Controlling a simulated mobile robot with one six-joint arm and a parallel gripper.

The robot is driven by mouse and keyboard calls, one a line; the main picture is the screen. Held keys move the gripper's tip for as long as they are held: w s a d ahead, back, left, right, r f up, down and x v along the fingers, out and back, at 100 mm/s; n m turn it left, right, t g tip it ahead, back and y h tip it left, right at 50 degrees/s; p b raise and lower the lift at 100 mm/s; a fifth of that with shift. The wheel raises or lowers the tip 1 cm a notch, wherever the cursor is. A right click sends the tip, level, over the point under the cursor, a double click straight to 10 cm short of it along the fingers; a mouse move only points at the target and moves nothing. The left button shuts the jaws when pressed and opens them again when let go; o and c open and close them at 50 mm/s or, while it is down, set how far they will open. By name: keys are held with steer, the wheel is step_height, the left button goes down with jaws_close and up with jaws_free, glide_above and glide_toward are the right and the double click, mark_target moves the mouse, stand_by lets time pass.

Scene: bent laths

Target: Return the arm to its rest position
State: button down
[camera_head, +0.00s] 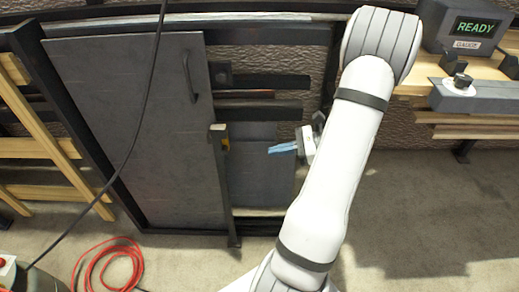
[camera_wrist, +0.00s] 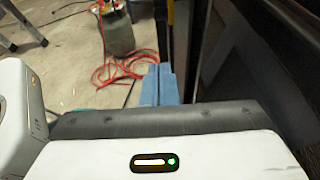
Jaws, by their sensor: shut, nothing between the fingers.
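My white arm (camera_head: 335,165) reaches up from the bottom of the head view, bends at a grey-capped joint near the top, and its wrist shows to the left of the forearm. My gripper (camera_head: 272,149) points left with its blue fingers together and empty, in front of the open part of a dark cabinet. In the wrist view the blue fingers (camera_wrist: 159,84) are also closed together, with nothing between them. Part of the wrist is hidden behind the forearm.
A grey cabinet door (camera_head: 130,130) with a handle (camera_head: 190,78) stands left of the gripper. A READY gauge (camera_head: 475,28) sits on a bench at right. A red hose (camera_head: 105,262) lies on the floor, near a grey canister (camera_wrist: 118,35). Floor at right is clear.

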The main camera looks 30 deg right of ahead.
steer(key=shift+v, duration=0.95)
steer(key=shift+r, duration=0.1)
steer(key=s+a+r+n+g+h+p, duration=0.2)
steer(key=a+r+n+h+p, duration=0.2)
steer(key=a+r+n+p, duration=0.3)
steer(key=s+a+r+n+g+h+p, duration=0.1)
steer(key=a+r+n+h+p, duration=0.3)
steer(key=r, duration=1.3)
steer(key=s+a+r+n+g+h+p, duration=0.2)
steer(key=s+a+r+n+h+p, duration=0.1)
steer(key=a+r+n+p, duration=0.8)
steer(key=r+n+h+p, duration=0.1)
steer(key=n+p, duration=0.1)
steer(key=p, duration=0.1)
steer(key=shift+s+a+r+n+g+p, duration=0.25)
steer(key=shift+a+r+n+g+p, duration=0.05)
steer(key=shift+a+r+n+p, duration=0.1)
